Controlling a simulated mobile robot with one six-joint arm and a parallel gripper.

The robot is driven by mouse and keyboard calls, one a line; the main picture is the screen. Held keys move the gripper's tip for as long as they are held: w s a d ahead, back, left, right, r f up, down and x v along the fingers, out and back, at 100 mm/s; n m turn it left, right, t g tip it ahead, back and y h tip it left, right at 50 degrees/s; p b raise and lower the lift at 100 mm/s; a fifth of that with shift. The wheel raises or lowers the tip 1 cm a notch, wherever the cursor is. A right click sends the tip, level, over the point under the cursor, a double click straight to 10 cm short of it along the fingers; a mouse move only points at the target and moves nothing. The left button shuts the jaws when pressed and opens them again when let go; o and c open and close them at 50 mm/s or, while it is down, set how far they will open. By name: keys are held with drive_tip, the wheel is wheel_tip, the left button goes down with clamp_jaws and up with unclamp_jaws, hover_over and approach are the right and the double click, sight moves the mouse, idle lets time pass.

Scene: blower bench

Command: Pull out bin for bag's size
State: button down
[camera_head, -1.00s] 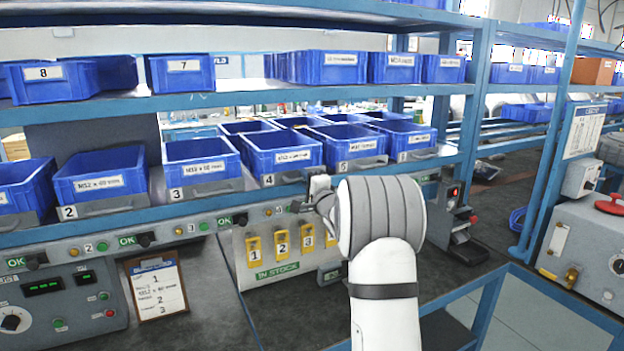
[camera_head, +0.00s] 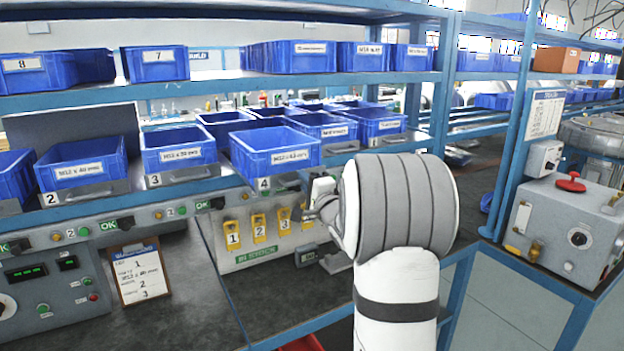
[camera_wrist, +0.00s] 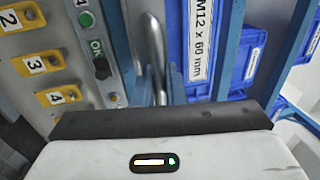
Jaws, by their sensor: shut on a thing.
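The blue bin in position 4 (camera_head: 268,148) stands out in front of its neighbours on the shelf, on a grey tray with a front handle. Its label reads M12 x 60 mm in the wrist view (camera_wrist: 200,38). My gripper (camera_head: 316,188) is at the right of this tray's front, partly hidden by my own arm. In the wrist view my gripper (camera_wrist: 160,92) is shut on the metal handle (camera_wrist: 155,45) of bin 4's tray. The blue bins in position 3 (camera_head: 180,150) and position 2 (camera_head: 82,163) sit further back. No bag is clearly visible.
Yellow numbered tags (camera_head: 258,228) hang on a grey panel below the bins. A clipboard list (camera_head: 139,273) leans on the dark bench. The control strip with OK lamps (camera_head: 170,212) runs just under the trays. A blue post (camera_head: 512,130) stands at right.

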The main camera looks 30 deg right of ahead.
drive_tip(key=shift+a+f, duration=0.2)
drive_tip(key=shift+a, duration=0.15)
drive_tip(key=c, duration=2)
unclamp_jaws()
drive_tip(key=o, duration=0.3)
drive_tip(key=shift+w+a, duration=0.15)
drive_tip(key=shift+a, duration=0.15)
drive_tip(key=shift+o, duration=0.4)
drive_tip(key=shift+d+r, duration=0.1)
drive_tip(key=shift+d, duration=0.25)
drive_tip(key=s+f, duration=0.1)
drive_tip(key=s, duration=0.7)
drive_tip(key=shift+d+f+b, duration=0.15)
drive_tip(key=shift+f+b, duration=0.1)
drive_tip(key=shift+b, duration=0.2)
drive_tip(key=shift+w, duration=0.1)
